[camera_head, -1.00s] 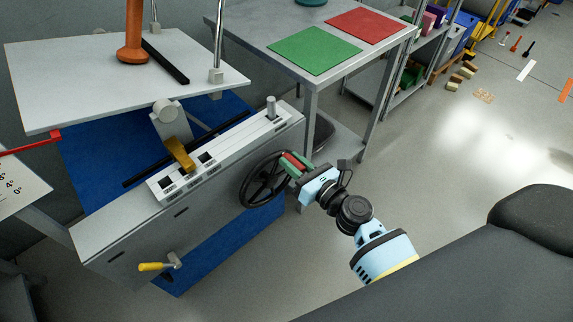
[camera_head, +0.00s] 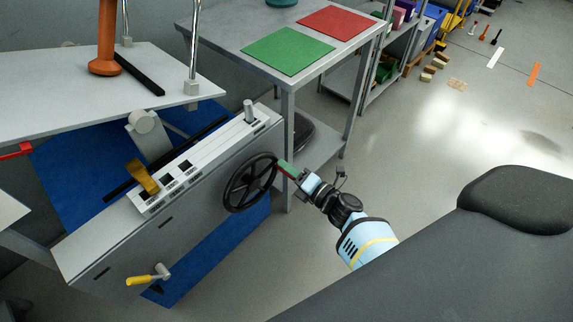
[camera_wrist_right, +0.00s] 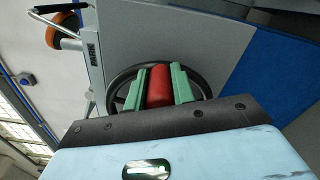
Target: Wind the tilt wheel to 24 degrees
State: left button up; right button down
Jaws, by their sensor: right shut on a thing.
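The tilt wheel is a black spoked handwheel (camera_head: 249,184) on the near side of the grey machine (camera_head: 175,222). In the right wrist view its dark rim (camera_wrist_right: 113,92) curves behind my fingers. My right gripper (camera_head: 286,168) is at the wheel's right side, its green fingers reaching in from the right. In the right wrist view my right gripper (camera_wrist_right: 158,80) is shut on the wheel's red handle (camera_wrist_right: 159,88), one green finger on each side. The handle is mostly hidden in the head view. My left gripper is not in view.
A white platform (camera_head: 60,85) with an orange post (camera_head: 104,62) stands at upper left. A yellow-handled crank (camera_head: 141,280) sticks out low on the machine. A grey table with green (camera_head: 287,51) and red mats stands behind. A dark padded surface (camera_head: 430,265) fills the lower right.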

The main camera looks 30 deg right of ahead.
notch_tip(320, 180, down, 6)
jog(key=a+m, duration=0.1)
jog(key=m, duration=0.6)
jog(key=shift+s+a+b, duration=0.15)
jog(key=shift+s+b, duration=0.15)
jog(key=shift+b, duration=0.05)
jog(key=c, duration=1.2)
grip_release()
jog(key=p, duration=0.1)
send_near(275, 178)
jog(key=shift+s+d+r, duration=0.15)
jog(key=shift+s+d, duration=0.35)
jog(key=shift+s, duration=0.2)
